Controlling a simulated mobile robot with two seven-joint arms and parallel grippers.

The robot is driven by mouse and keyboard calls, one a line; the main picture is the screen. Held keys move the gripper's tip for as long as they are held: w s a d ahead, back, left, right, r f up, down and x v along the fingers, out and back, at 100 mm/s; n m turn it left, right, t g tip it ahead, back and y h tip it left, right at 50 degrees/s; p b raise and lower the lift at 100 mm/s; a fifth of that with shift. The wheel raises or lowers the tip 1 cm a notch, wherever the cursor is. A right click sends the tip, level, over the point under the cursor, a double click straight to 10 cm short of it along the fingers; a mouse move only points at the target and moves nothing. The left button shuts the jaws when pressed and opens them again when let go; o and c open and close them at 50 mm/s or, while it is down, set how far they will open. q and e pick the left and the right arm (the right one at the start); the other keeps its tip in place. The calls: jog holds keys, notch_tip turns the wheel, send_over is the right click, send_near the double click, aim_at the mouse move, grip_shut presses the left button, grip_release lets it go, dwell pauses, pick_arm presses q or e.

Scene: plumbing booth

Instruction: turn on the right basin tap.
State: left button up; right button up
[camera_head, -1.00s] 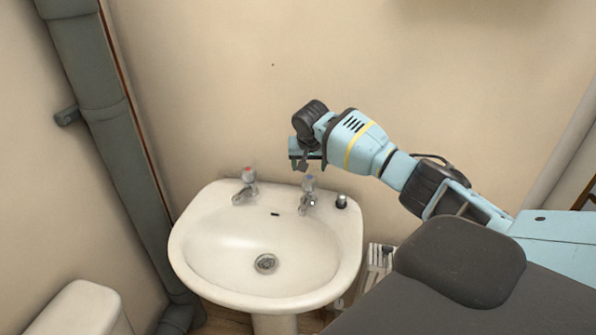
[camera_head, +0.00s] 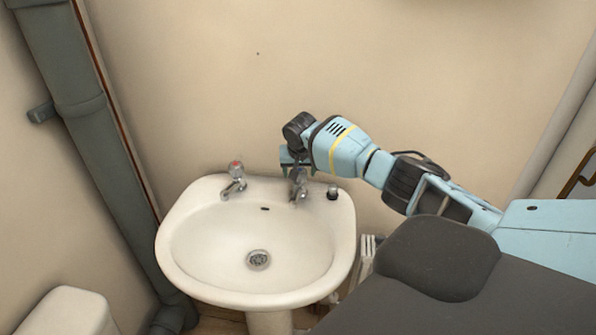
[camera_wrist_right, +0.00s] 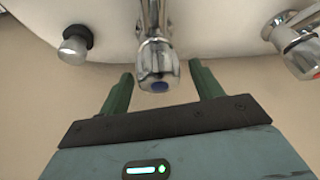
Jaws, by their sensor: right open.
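The right basin tap (camera_head: 299,190) is chrome and stands on the back rim of the white basin (camera_head: 185,240). Its blue-marked head shows in the right wrist view (camera_wrist_right: 157,72). My right gripper (camera_wrist_right: 160,80) is open, with one green finger on each side of the tap head; I cannot tell whether they touch it. In the head view the right gripper (camera_head: 297,178) is over the tap and hides its top. The left tap (camera_head: 234,180) has a red mark and shows in the right wrist view (camera_wrist_right: 300,45). My left gripper is not in view.
A small dark-and-chrome fitting (camera_head: 333,192) sits on the rim just right of the right tap; it also shows in the wrist view (camera_wrist_right: 75,45). A grey pipe (camera_head: 90,130) runs down the left wall. A white cistern (camera_head: 65,312) is at lower left.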

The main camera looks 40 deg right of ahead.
jog(key=shift+c, duration=0.2)
jog(key=c, duration=1)
jog(key=shift+o, duration=0.2)
